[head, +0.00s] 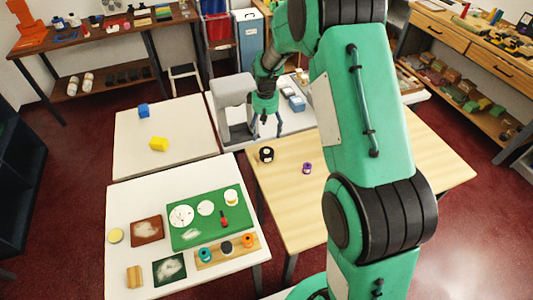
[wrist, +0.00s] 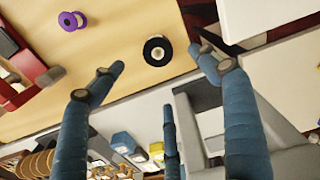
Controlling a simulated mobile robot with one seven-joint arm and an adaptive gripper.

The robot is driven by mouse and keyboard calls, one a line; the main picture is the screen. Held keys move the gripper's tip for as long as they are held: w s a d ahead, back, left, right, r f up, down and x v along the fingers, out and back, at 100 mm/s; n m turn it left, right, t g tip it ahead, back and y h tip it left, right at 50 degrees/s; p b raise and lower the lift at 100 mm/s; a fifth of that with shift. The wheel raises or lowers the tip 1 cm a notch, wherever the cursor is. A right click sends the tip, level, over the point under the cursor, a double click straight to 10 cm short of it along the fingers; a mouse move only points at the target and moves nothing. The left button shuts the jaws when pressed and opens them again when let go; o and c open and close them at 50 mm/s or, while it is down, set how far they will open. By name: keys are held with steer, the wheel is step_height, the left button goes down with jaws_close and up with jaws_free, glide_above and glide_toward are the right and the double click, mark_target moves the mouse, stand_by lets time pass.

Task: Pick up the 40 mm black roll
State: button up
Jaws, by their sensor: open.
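The black roll (head: 266,154) stands on the light wooden table (head: 283,195), near its far left corner. In the wrist view the black roll (wrist: 158,50) shows as a black ring with a pale core, lying beyond and between my spread fingers. My gripper (head: 266,128) hangs near that far edge of the table, behind the roll in the head view. In the wrist view its blue fingers (wrist: 158,62) are wide apart with nothing between them, and they do not touch the roll.
A small purple spool (head: 307,168) lies on the same table to the right of the roll; it also shows in the wrist view (wrist: 72,20). A white table (head: 125,197) with a green mat stands at left. A grey machine (head: 233,95) stands close behind my gripper.

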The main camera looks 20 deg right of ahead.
steer(key=shift+w+d+f, duration=0.1)
steer(key=shift+w+f, duration=0.05)
steer(key=shift+f, duration=0.3)
steer(key=shift+w+d+f, duration=0.1)
steer(key=shift+w+f, duration=0.05)
steer(key=shift+f, duration=0.3)
glide_above(266, 151)
step_height(266, 151, down, 8)
steer(key=shift+s+a+r+b, duration=0.1)
steer(key=shift+b, duration=0.35)
steer(key=shift+f, duration=0.4)
steer(key=shift+w+f+b, duration=0.2)
steer(key=shift+f+b, duration=0.3)
steer(key=shift+f, duration=2.1)
steer(key=c, duration=1.2)
